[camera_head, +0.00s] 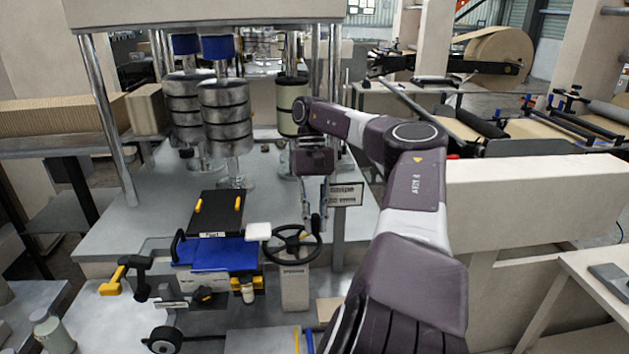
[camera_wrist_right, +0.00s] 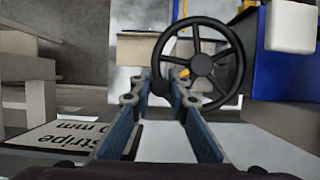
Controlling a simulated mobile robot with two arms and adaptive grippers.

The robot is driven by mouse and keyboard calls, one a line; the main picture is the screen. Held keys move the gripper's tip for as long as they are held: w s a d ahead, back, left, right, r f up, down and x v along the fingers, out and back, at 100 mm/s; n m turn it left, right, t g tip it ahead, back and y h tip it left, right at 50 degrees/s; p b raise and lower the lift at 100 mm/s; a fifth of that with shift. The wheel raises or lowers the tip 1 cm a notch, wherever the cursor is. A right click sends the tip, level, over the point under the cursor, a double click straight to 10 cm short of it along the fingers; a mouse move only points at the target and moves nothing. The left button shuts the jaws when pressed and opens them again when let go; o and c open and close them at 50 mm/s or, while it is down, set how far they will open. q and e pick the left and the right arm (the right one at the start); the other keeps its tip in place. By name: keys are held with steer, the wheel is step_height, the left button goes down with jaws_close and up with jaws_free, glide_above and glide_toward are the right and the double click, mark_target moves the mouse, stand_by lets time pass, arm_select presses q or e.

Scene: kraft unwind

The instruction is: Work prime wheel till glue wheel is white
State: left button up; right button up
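A black handwheel (camera_head: 291,243) with spokes stands on a pale labelled pedestal (camera_head: 295,287); it also shows in the right wrist view (camera_wrist_right: 203,63). I take it for the prime wheel, but its label is too small to read. My right gripper (camera_head: 315,222) points down at the wheel's right rim. In the right wrist view its blue-padded fingers (camera_wrist_right: 161,88) stand apart, with a dark knob at the rim between or just beyond the tips. Contact is unclear. I cannot identify the glue wheel; a small black wheel (camera_head: 163,340) shows at the bottom. My left gripper is out of view.
A blue unit with a black top (camera_head: 215,215) stands left of the handwheel, with a white block (camera_head: 258,231) between. A stripe sign (camera_head: 345,194) stands close to my right gripper. Steel rollers (camera_head: 226,115) rise behind. A yellow-and-black handle (camera_head: 113,281) sits at left.

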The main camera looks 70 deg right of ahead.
steer(key=o, duration=0.4)
steer(key=shift+s, duration=0.1)
steer(key=shift+d+r, duration=0.1)
steer(key=shift+r, duration=4.9)
steer(key=shift+c, duration=0.2)
